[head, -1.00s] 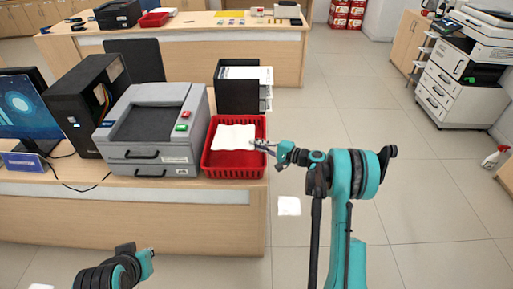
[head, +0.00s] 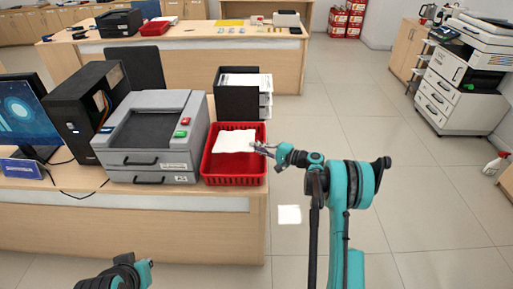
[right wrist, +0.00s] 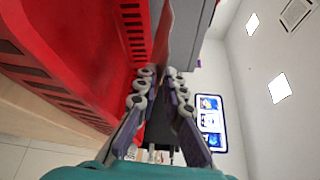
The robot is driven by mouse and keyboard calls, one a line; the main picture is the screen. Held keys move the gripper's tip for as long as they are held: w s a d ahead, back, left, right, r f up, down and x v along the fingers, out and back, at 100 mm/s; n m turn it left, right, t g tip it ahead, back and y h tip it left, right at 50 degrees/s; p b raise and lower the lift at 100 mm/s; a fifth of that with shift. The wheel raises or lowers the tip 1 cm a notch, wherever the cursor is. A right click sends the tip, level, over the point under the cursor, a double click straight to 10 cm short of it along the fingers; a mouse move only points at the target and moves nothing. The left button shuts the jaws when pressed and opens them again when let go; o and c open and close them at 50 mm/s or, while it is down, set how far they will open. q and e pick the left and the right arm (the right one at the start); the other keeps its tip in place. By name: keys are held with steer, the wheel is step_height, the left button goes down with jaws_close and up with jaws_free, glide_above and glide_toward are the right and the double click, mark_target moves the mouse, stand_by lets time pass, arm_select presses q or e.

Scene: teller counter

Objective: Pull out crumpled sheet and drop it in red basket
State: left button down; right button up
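The white crumpled sheet (head: 235,138) hangs over the red basket (head: 235,180) in the head view, one edge at my right gripper (head: 262,149). In the right wrist view the fingertips (right wrist: 160,80) are close together, with the thin sheet (right wrist: 163,35) edge-on between them, tinted reddish. The basket's red wall (right wrist: 75,60) fills the left of that view. The grey machine (head: 152,135), with a red and a green button, stands just left of the basket. Only part of my left arm shows at the bottom left; its gripper fingers are out of view.
A black paper tray (head: 240,95) stands behind the basket. A black computer case (head: 85,108) and a monitor (head: 22,115) stand left of the grey machine. The basket sits near the counter's right end (head: 258,210); open floor lies beyond it.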

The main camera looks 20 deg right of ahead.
steer(key=shift+o, duration=1.3)
steer(key=v, duration=1.2)
steer(key=shift+f, duration=0.15)
